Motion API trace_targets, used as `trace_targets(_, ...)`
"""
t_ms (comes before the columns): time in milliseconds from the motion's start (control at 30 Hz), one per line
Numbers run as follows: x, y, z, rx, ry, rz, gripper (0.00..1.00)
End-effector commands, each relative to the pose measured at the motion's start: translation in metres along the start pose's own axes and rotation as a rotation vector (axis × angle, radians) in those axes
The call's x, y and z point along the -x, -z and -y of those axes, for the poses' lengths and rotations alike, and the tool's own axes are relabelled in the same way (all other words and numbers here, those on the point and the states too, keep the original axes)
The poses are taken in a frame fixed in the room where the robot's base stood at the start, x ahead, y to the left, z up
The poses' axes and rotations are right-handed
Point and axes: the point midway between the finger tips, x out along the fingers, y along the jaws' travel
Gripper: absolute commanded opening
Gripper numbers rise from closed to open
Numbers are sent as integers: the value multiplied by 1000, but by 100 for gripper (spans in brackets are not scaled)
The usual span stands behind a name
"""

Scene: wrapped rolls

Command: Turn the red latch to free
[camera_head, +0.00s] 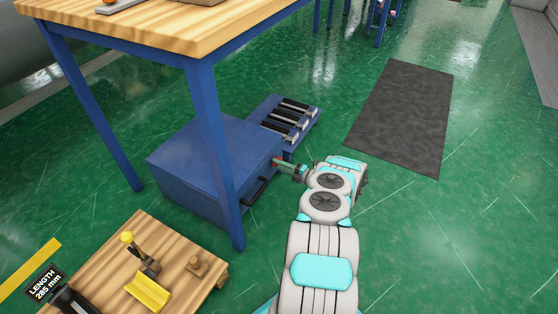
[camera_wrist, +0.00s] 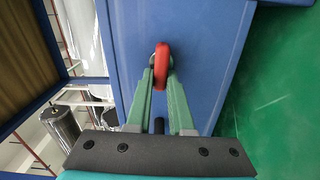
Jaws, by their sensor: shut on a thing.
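The red latch (camera_wrist: 161,66) sits on the face of a blue cabinet (camera_wrist: 195,35), seen in the wrist view. My gripper (camera_wrist: 162,72) has its two green fingers on either side of the latch, shut on it. In the head view the blue cabinet (camera_head: 205,160) stands on the floor under the table, and my gripper (camera_head: 280,162) reaches its right-hand face from the right. The latch is only a tiny reddish spot there, mostly hidden by the fingers. A black handle (camera_head: 257,190) is on the same face, below the gripper in the head view.
A wooden table (camera_head: 170,35) with blue legs stands over the cabinet; one leg (camera_head: 215,150) is in front of it. A blue rack (camera_head: 290,118) with dark rolls is behind. A low wooden bench (camera_head: 190,255) is at front left. Green floor and a dark mat (camera_head: 403,115) lie right.

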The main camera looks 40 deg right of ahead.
Motion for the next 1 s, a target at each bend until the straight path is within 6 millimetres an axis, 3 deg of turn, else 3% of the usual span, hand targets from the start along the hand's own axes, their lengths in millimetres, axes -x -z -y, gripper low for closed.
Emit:
trace_targets(733,-1,1,2,86,1,-4,0)
trace_targets(767,-1,1,2,86,1,-4,21)
trace_targets(1000,-1,1,2,85,1,-3,48)
